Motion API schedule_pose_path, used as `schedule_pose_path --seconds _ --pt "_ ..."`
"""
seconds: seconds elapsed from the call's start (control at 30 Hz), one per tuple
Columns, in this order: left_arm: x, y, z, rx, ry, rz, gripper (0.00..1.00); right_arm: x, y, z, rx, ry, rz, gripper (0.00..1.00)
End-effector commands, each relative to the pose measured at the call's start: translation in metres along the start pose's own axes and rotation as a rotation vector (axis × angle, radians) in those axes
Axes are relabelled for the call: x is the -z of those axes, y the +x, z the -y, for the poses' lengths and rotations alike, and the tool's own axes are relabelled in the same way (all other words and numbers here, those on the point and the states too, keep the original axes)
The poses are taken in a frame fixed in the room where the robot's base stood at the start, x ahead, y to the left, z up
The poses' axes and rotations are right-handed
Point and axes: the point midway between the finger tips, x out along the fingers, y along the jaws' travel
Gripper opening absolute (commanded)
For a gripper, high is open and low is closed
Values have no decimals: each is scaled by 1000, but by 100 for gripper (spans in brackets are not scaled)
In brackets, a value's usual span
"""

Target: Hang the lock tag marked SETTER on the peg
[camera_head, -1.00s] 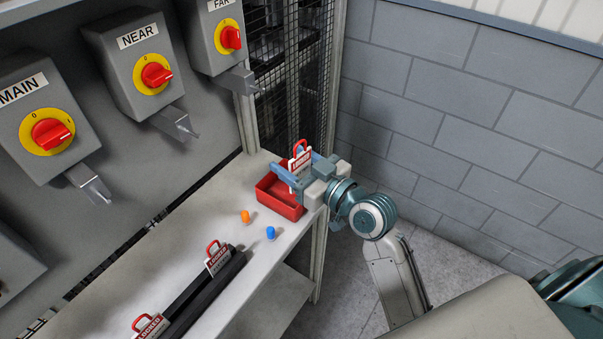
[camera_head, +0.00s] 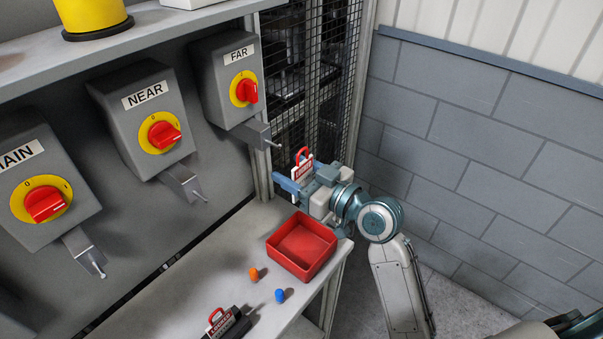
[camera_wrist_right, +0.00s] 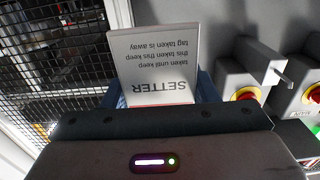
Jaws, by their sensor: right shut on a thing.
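My right gripper (camera_head: 298,180) is shut on a white lock tag (camera_head: 302,167) with a red loop on top, held upright above the red tray. In the right wrist view the tag (camera_wrist_right: 155,65) shows the word SETTER, upside down in the picture. Grey brackets with pegs stick out under the switch boxes: the FAR peg (camera_head: 272,143), the NEAR peg (camera_head: 196,194) and the MAIN peg (camera_head: 97,268). The FAR peg is nearest the tag, to its upper left, and the two are apart. A bracket peg (camera_wrist_right: 278,74) also shows right of the tag in the wrist view. My left gripper is not in view.
The red tray (camera_head: 318,263) on the bench looks empty. An orange piece (camera_head: 254,274) and a blue piece (camera_head: 280,295) lie beside it. A black rack (camera_head: 240,328) holds another red-and-white tag (camera_head: 219,322). A mesh panel (camera_head: 320,70) stands behind the gripper.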

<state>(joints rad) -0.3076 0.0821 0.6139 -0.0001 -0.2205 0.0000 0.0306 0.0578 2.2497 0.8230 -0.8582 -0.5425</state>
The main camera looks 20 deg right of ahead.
Motion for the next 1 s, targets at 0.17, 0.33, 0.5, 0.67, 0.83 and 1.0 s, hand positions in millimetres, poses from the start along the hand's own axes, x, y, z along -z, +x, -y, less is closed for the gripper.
schedule_pose_path --seconds 0.17,0.33,0.5,0.67,0.83,1.0 --pt "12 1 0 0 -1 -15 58 -1 11 0 -1 2 -1 32" --pt "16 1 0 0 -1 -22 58 -2 22 0 0 2 -1 32" --pt "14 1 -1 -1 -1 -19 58 -3 32 0 0 2 -1 32" --pt "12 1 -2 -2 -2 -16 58 -4 41 0 0 2 -1 32" --pt "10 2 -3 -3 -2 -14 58 -5 51 0 0 2 -1 32" --pt "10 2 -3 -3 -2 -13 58 -5 62 0 0 2 -1 32"
